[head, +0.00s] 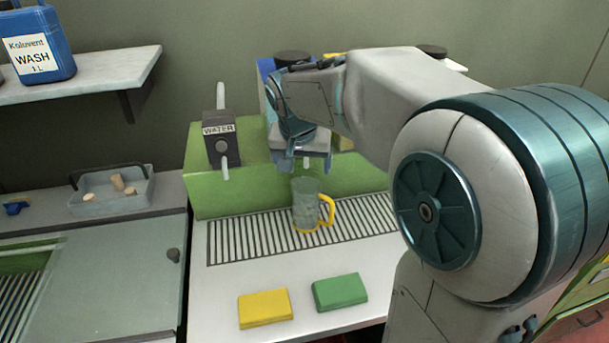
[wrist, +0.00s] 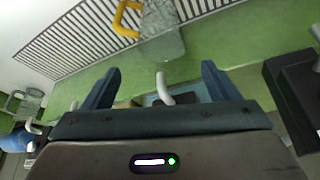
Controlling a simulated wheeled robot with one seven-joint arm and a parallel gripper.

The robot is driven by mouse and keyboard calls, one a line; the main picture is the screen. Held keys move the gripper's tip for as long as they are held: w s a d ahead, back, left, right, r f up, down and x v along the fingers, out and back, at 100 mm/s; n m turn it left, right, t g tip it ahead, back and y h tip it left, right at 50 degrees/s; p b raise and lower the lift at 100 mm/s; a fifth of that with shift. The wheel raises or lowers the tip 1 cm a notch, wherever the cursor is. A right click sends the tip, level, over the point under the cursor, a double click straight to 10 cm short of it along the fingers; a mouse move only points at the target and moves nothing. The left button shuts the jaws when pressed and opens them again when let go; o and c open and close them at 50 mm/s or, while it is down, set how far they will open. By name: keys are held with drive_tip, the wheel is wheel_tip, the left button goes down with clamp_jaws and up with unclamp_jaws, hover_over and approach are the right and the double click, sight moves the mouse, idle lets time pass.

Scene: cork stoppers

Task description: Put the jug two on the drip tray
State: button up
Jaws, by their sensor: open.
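A clear jug with a yellow handle (head: 306,207) stands upright on the slatted drip tray (head: 240,238), in front of the green block. No label on it is legible, so I cannot tell whether it is jug two. In the wrist view the jug (wrist: 163,35) and the drip tray (wrist: 75,42) are beyond my fingers. My gripper (head: 304,160) is open above and behind the jug, apart from it. In the wrist view a pale curved rod (wrist: 163,88) shows between the open fingers of my gripper (wrist: 158,82). Another clear vessel (wrist: 28,104) is at the left there.
A dark WATER tap (head: 222,142) stands on the green block (head: 215,185) left of my gripper. Yellow (head: 265,308) and green (head: 340,292) blocks lie on the front counter. A tub with corks (head: 112,198) stands left, below a shelf (head: 90,78) with a blue jerrycan (head: 38,40).

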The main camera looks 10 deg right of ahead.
drive_tip(key=s+f+n+y, duration=0.1)
drive_tip(key=s+f+n, duration=0.1)
drive_tip(key=s, duration=0.8)
drive_tip(key=s+d+f+n+g, duration=0.1)
drive_tip(key=s+f, duration=0.4)
drive_tip(key=s, duration=0.6)
drive_tip(key=shift+s+d+f+n+y, duration=0.15)
drive_tip(key=shift+d+n+y, duration=0.1)
drive_tip(key=shift+n+y, duration=0.2)
